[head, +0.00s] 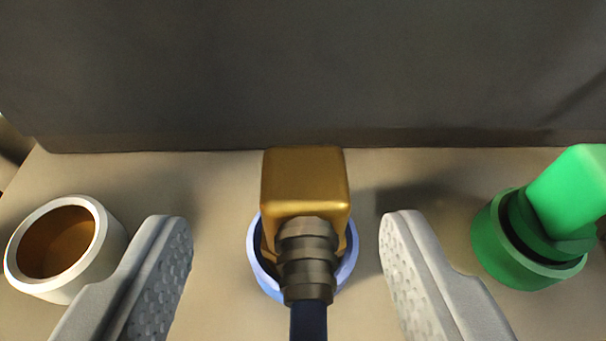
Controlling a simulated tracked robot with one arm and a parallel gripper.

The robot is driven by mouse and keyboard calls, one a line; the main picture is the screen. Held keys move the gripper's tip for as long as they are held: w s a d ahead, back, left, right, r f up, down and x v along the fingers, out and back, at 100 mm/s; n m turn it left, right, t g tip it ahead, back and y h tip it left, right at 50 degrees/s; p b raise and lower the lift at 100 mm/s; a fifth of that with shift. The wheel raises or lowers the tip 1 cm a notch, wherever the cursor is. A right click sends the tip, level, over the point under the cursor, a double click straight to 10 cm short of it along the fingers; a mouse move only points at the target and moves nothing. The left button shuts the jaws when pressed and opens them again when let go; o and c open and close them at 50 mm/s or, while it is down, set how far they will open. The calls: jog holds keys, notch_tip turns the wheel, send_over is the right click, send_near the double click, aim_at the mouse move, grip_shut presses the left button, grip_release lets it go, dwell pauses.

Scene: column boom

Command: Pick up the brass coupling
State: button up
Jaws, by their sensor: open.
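The brass coupling (305,185) is a gold block with a dark ribbed sleeve and a dark blue cable running toward the bottom edge. It sits in a light blue ring-shaped socket (263,272) at the centre of the head view. My gripper (288,225) is open, with one grey finger on each side of the coupling. Clear gaps show between both fingers and the coupling, and neither finger touches it. The lower part of the coupling inside the socket is hidden.
An empty white ring socket (112,243) with a brown inside stands at the left, close to the left finger. A green coupling (570,190) sits tilted in a green socket (513,265) at the right. A dark grey wall (300,70) rises behind the beige surface (215,190).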

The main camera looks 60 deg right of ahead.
aim_at(303, 232)
jog(key=shift+s+f+b+x, duration=0.1)
jog(key=shift+b+x, duration=0.3)
jog(key=shift+x, duration=0.5)
jog(key=shift+s+f+b+x, duration=0.15)
jog(key=shift+b+x, duration=0.25)
jog(key=shift+x, duration=0.5)
jog(key=shift+s+f+b+x, duration=0.1)
jog(key=shift+b+x, duration=0.3)
jog(key=shift+x, duration=0.5)
jog(key=c, duration=1.1)
